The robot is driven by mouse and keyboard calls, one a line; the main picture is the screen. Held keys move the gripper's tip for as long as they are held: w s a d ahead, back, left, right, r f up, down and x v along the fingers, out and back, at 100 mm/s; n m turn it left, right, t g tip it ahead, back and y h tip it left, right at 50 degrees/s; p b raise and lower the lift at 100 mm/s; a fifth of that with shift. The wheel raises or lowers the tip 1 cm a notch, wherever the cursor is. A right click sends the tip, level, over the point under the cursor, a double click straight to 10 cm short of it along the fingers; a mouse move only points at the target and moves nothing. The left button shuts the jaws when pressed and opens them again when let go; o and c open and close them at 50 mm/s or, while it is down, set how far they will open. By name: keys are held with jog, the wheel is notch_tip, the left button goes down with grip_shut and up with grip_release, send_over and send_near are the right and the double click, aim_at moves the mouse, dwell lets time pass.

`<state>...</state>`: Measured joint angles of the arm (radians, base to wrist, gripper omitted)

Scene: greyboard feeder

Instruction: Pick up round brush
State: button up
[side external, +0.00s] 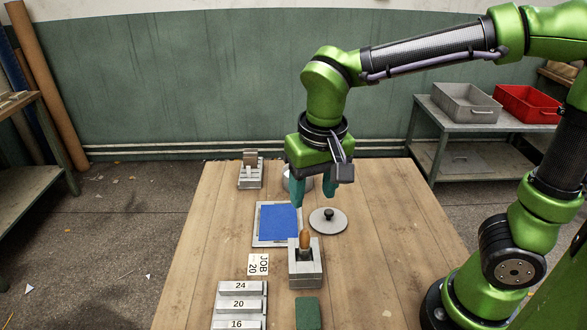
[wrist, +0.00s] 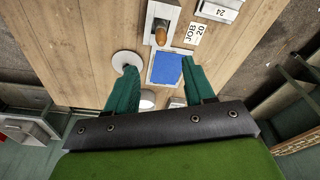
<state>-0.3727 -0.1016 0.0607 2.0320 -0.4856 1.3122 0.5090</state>
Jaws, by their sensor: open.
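The handle (wrist: 162,33) and holder also show at the top of the wrist view. My gripper (side external: 312,197) is open and empty, above the table and behind the handle, with its teal fingers pointing down. In the wrist view my gripper (wrist: 158,66) has its fingers spread wide, with the handle beyond the fingertips.
A blue sheet on a light tray (side external: 256,240) lies left of the holder. A grey knobbed lid (side external: 328,222) lies to the right. A metal pot (side external: 290,182) and another holder (side external: 250,178) stand behind. Numbered blocks (side external: 238,304) and a green block (side external: 307,312) are in front.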

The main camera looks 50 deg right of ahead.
aim_at(306, 233)
jog(key=f, duration=0.5)
jog(key=w+f, duration=0.1)
jog(key=f, duration=0.4)
jog(key=w+f, duration=0.1)
jog(key=f, duration=0.4)
jog(key=shift+w+d+f, duration=0.1)
jog(key=shift+d, duration=0.3)
grip_shut()
